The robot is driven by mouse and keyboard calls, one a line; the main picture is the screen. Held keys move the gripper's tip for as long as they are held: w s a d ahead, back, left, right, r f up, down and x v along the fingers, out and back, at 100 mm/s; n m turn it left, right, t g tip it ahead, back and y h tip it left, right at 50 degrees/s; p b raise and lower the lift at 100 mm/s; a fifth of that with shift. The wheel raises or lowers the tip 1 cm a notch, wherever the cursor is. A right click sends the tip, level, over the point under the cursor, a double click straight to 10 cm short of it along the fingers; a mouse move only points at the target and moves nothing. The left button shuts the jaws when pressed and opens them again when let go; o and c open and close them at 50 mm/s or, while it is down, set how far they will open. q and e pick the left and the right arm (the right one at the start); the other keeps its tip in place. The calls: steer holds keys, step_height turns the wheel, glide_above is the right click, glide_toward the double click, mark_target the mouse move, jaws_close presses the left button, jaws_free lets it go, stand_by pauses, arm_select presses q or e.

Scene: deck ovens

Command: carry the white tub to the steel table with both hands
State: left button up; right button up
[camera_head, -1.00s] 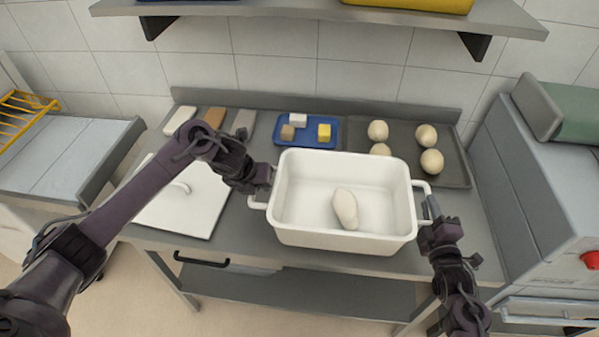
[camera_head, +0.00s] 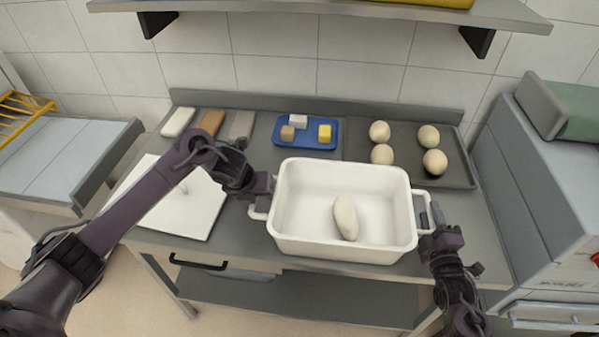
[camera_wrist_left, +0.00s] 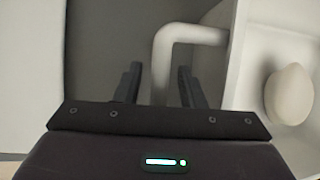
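The white tub (camera_head: 340,246) stands near the front edge of the steel table (camera_head: 250,160) and appears to rest on it. A pale dough piece (camera_head: 345,217) lies inside; it also shows in the left wrist view (camera_wrist_left: 289,94). My left gripper (camera_head: 266,188) is at the tub's left handle. In the left wrist view the fingers (camera_wrist_left: 160,88) are apart, with the white handle (camera_wrist_left: 162,60) between them and gaps on both sides. My right gripper (camera_head: 431,204) is at the right handle, its two fingertips apart on either side of it.
A white lid (camera_head: 185,215) lies left of the tub. Behind are a blue tray (camera_head: 335,142) with small blocks and a dark tray (camera_head: 460,178) with several dough balls. Three bars (camera_head: 211,122) lie at the back left. A grey machine (camera_head: 545,200) stands right; a shelf (camera_head: 320,8) hangs above.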

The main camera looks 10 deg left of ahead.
arm_select(q)
steer(key=shift+r, duration=0.1)
arm_select(e)
steer(key=shift+s, duration=0.15)
arm_select(q)
steer(key=v, duration=1.1)
steer(key=shift+s+r, duration=0.2)
steer(key=shift+r, duration=0.1)
arm_select(e)
steer(key=s+d, duration=0.2)
steer(key=s, duration=0.9)
steer(key=shift+s+f, duration=0.15)
steer(key=shift+s, duration=0.15)
steer(key=shift+d, duration=0.1)
